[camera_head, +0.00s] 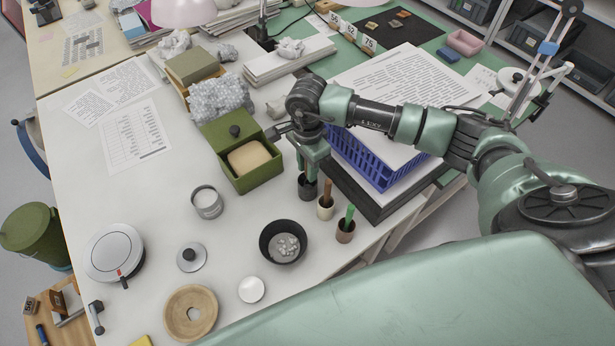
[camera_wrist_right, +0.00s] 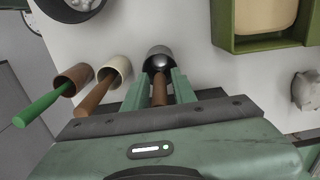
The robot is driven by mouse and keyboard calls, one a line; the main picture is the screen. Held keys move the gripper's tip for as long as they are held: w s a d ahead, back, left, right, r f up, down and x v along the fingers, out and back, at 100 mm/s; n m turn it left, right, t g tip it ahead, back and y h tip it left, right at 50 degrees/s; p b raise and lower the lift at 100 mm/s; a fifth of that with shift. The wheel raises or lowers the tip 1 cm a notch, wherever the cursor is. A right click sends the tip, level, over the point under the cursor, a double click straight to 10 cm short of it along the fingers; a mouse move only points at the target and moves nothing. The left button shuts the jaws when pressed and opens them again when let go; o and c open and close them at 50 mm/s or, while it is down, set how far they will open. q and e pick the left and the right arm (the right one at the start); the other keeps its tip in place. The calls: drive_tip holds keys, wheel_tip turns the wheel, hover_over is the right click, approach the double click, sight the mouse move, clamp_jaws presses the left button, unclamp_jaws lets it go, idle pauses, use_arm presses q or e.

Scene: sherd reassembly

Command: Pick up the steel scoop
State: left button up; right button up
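The steel scoop (camera_wrist_right: 160,57) shows in the wrist view as a shiny dark grey cup with a brown handle (camera_wrist_right: 160,92) pointing toward the camera. In the head view its dark cup (camera_head: 307,189) stands upright on the table, and my gripper hides its handle. My right gripper (camera_head: 309,172) points down over it. In the wrist view the gripper's fingers (camera_wrist_right: 159,90) stand on either side of the handle, with narrow gaps, so it looks open around it. My left gripper is not in view.
Close by stand a cream cup (camera_head: 325,208) with a brown handle and a brown cup (camera_head: 345,234) with a green handle.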

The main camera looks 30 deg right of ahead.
clamp_jaws()
wheel_tip(320, 180, up, 20)
drive_tip(key=b, duration=0.4)
idle(0.4)
